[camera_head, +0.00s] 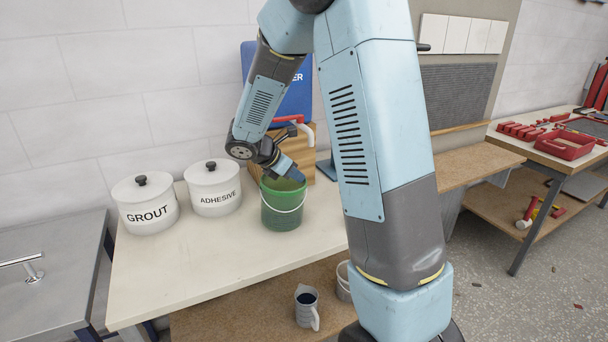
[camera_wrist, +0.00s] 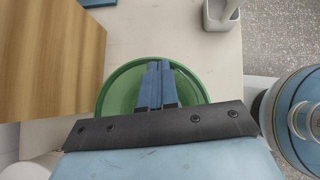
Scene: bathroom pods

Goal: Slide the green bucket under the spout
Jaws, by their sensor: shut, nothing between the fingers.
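The green bucket (camera_head: 282,213) stands upright on the pale table in front of a wooden stand (camera_head: 313,165). Above the stand is a blue container (camera_head: 296,98) with a red handle (camera_head: 288,119) and a pale curved spout (camera_head: 309,135), partly hidden by my arm. My gripper (camera_head: 298,177) points down at the bucket's open top. In the wrist view my gripper (camera_wrist: 158,66) has its blue fingers together and empty, across the bucket (camera_wrist: 118,95) opening near its rim. I cannot tell how far the tips reach inside. The spout is not clear in the wrist view.
White GROUT (camera_head: 146,205) and ADHESIVE (camera_head: 214,190) tubs stand left of the bucket. The table's (camera_head: 185,270) front is clear. A grey jug (camera_head: 307,308) sits on the lower shelf. A bench with red parts (camera_head: 565,145) is at right, a metal table (camera_head: 50,270) at left.

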